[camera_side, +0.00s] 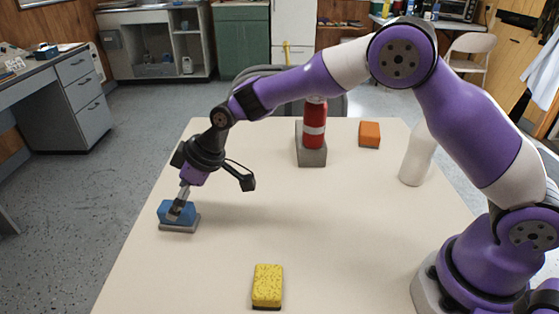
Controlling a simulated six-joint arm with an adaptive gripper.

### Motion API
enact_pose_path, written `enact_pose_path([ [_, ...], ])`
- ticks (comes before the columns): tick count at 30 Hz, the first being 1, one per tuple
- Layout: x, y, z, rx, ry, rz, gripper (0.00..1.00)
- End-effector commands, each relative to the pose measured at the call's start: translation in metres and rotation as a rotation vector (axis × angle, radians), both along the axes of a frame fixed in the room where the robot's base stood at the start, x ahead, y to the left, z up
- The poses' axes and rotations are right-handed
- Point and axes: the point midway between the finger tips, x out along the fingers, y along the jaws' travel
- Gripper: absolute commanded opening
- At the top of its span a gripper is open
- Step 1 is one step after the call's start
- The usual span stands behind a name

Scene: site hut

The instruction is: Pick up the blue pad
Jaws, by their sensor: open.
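The blue pad (165,211) is a small block with a grey layer underneath, at the left edge of the table. My gripper (175,213) is down at the blue pad, with its fingers overlapping the pad's top and right part in this view. The gripper is open. I cannot tell whether a finger touches the pad, and the far finger is hidden.
The table (225,260) also holds a yellow speckled sponge (268,285) at the front, an orange block (369,134) at the back, a red and white cylinder (314,125) on a grey block (311,157), and a white bottle (417,158). The table's middle is clear.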

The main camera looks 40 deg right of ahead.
Motion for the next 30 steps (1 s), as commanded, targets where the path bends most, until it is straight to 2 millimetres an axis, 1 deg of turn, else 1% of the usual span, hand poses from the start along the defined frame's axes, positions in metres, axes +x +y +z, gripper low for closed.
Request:
enact_pose_path([
  [6, 0.01, 0.014, -0.029, -0.001, 0.003, 0.0, 0.9],
  [9, 0.015, 0.018, -0.039, -0.001, 0.002, -0.002, 0.9],
  [12, 0.017, 0.02, -0.043, -0.001, 0.001, -0.002, 0.9],
  [18, 0.018, 0.02, -0.043, -0.001, 0.001, -0.002, 0.9],
  [19, 0.018, 0.02, -0.043, -0.001, 0.001, -0.002, 0.8],
  [20, 0.018, 0.02, -0.043, -0.001, 0.001, -0.002, 0.65],
  [21, 0.018, 0.02, -0.043, -0.001, 0.001, -0.002, 0.45],
  [22, 0.018, 0.02, -0.043, -0.001, 0.001, -0.002, 0.3],
  [23, 0.018, 0.02, -0.043, -0.001, 0.001, -0.002, 0.17],
  [24, 0.018, 0.02, -0.043, -0.001, 0.001, -0.002, 0.14],
  [30, 0.017, 0.02, -0.044, -0.002, 0.004, -0.002, 0.13],
])
